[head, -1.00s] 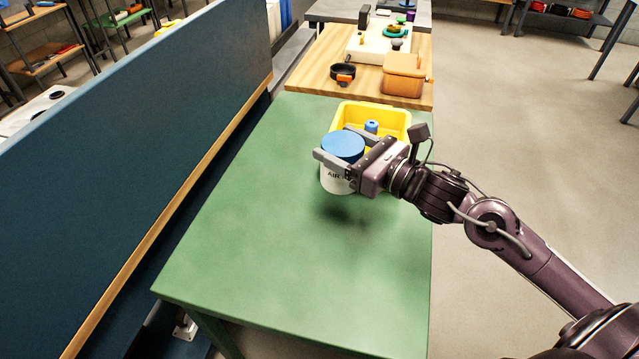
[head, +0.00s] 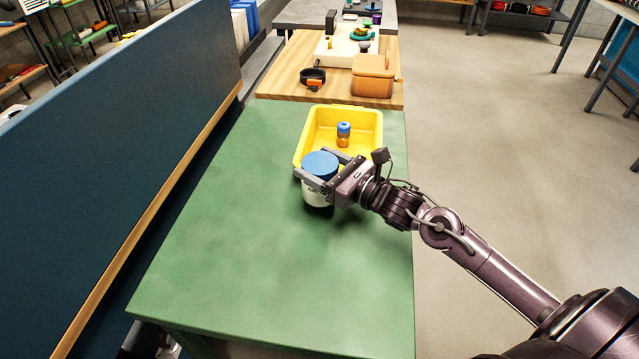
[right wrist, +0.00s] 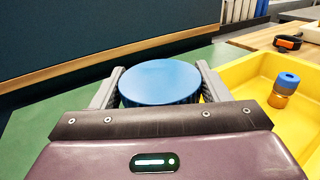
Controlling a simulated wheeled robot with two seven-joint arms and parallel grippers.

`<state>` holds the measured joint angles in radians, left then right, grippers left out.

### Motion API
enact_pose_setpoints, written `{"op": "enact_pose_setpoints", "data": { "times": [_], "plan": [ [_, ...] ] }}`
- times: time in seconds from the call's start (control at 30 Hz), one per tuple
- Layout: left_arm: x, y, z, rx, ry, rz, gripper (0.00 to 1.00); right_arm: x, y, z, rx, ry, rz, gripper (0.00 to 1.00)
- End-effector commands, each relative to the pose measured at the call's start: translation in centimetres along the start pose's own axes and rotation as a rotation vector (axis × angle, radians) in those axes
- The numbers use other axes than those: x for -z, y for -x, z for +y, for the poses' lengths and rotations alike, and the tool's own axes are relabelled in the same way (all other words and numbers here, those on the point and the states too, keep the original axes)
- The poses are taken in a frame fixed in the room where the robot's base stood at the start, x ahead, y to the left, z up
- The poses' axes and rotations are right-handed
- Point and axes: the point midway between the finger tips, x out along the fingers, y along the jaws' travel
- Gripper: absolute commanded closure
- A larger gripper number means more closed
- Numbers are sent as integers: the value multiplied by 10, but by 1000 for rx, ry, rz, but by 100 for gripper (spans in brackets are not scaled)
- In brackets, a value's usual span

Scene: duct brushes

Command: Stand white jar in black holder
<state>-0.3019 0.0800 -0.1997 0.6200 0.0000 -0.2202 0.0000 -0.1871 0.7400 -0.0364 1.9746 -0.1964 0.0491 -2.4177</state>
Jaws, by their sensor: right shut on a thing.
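The white jar (head: 317,195) has a flat blue lid and dark lettering on its side. My right gripper (head: 319,174) is shut around it below the lid and holds it upright above the green table, by the near left corner of the yellow tray. In the right wrist view the jar's blue lid (right wrist: 160,82) sits between the two fingers, and its body is hidden. The black holder (head: 312,75), a round open ring with an orange clip in front, stands on the wooden board farther back, well apart from the jar. My left gripper is not in view.
The yellow tray (head: 299,153) holds a small amber bottle (head: 344,136) with a blue cap. A tan box (head: 373,76) stands right of the holder. A tall blue panel (head: 100,150) runs along the left. The near part of the green table (head: 270,280) is clear.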

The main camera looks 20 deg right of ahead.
Motion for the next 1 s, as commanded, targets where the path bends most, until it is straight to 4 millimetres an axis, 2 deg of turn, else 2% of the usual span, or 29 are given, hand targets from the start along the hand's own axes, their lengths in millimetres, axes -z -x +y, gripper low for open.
{"op": "enact_pose_setpoints", "data": {
  "times": [0.17,0.43,0.87,0.9,1.0],
  "plan": [
    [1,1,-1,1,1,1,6,16,0,0,0,0,-2,71],
    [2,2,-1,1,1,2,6,53,0,0,1,-1,-1,71],
    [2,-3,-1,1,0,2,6,61,0,0,-1,2,-2,71],
    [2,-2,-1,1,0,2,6,61,0,0,-1,1,0,29],
    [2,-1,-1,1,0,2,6,60,0,0,-1,1,0,15]
  ]
}}
